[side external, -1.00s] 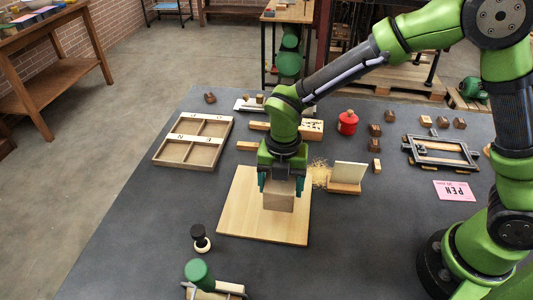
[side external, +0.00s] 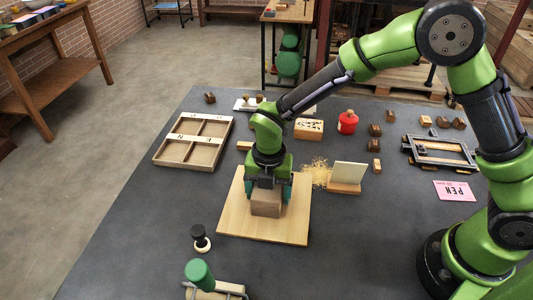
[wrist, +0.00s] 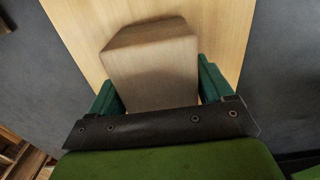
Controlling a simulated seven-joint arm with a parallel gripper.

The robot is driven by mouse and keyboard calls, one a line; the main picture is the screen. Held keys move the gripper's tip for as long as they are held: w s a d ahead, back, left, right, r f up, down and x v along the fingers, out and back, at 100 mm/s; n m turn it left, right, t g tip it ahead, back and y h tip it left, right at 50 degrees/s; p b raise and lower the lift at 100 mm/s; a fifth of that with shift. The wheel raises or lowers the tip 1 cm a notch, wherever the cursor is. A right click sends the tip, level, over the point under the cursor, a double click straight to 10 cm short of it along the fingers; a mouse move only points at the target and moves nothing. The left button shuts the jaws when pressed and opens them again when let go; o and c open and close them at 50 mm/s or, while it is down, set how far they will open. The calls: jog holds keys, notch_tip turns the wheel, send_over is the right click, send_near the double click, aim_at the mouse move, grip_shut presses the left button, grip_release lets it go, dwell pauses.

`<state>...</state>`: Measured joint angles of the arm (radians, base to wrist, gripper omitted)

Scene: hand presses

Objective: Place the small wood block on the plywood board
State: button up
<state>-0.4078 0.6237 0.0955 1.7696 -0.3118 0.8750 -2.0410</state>
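The small wood block (side external: 266,204) is a plain brown block between the two teal fingers of my gripper (side external: 267,192). My gripper points down and is shut on the block. The plywood board (side external: 240,222) is a pale flat square on the dark table, with the block over its middle. I cannot tell whether the block's underside touches the board. In the wrist view the block (wrist: 152,65) fills the space between the fingers (wrist: 157,92), and the board (wrist: 225,25) shows behind it.
A divided wooden tray (side external: 196,141) lies at the back left.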

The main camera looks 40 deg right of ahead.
jog(key=shift+o, duration=1.4)
jog(key=shift+r, duration=0.1)
notch_tip(320, 180, up, 12)
jog(key=s+d+r+m+t+y, duration=0.1)
jog(key=s+d+r+m+t, duration=0.3)
jog(key=d+r+m, duration=0.7)
jog(key=s+d+m+t, duration=0.1)
jog(key=s+d+m, duration=0.2)
jog(key=m, duration=0.7)
jog(key=s+d+m+t+y, duration=0.1)
jog(key=s+d+m+t, duration=0.1)
jog(key=s+m, duration=0.6)
jog(key=shift+d+m, duration=0.5)
jog(key=shift+m, duration=0.6)
